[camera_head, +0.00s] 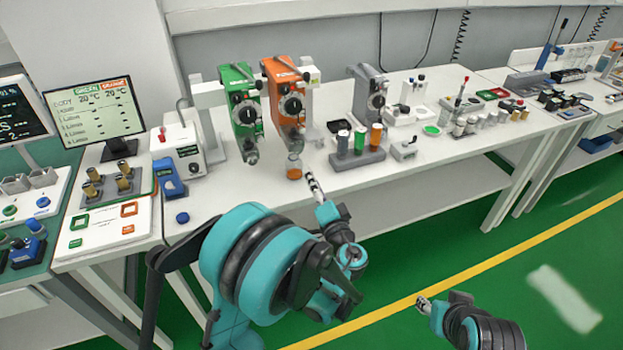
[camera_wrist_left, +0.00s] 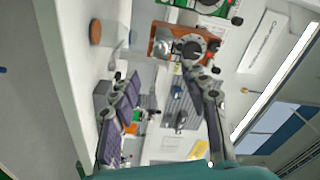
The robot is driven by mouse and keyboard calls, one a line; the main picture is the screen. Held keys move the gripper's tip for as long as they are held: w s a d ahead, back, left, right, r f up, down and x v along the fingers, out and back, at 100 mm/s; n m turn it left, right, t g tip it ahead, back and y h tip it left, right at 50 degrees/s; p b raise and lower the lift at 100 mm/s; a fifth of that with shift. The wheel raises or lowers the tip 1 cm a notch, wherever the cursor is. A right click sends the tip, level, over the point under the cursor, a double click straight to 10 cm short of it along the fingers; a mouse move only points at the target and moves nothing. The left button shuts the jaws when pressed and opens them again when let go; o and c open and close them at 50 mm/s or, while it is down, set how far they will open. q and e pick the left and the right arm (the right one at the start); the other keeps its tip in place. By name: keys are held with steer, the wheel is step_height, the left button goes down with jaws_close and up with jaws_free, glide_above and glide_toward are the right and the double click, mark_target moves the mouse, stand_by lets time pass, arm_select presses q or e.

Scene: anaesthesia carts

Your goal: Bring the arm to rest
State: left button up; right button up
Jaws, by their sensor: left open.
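My left arm (camera_head: 262,262) comes in from the left, and its gripper (camera_head: 314,186) is at the front edge of the white bench. In the left wrist view its two dark fingers are spread apart with nothing between them, so the gripper (camera_wrist_left: 163,80) is open. A small clear jar with orange contents (camera_head: 294,170) stands on the bench just beyond and left of the fingertips; it also shows in the left wrist view (camera_wrist_left: 96,32), outside the fingers. My right gripper (camera_head: 424,304) is low over the floor at the bottom right; its jaws are too small to read.
The green vaporiser (camera_head: 240,100) and orange vaporiser (camera_head: 284,95) hang above the bench behind the jar. A grey block (camera_head: 357,159) with bottles stands right of the left gripper. A monitor (camera_head: 95,108) is at left. Green floor (camera_head: 540,255) lies open at right.

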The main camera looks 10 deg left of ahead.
stand_by(0.3)
arm_select(q)
steer(key=s+a+f+n+g+h, duration=0.2)
steer(key=s+a+n+g+h, duration=0.15)
steer(key=s+a+g, duration=0.5)
steer(key=s+d+f+n+h, duration=0.1)
steer(key=s+d+h, duration=0.1)
steer(key=s, duration=0.6)
steer(key=s+d+n+h, duration=0.2)
steer(key=s+h, duration=0.2)
steer(key=s, duration=0.5)
steer(key=shift+s+d+f, duration=0.3)
steer(key=shift+d+f, duration=0.05)
steer(key=shift+f, duration=0.05)
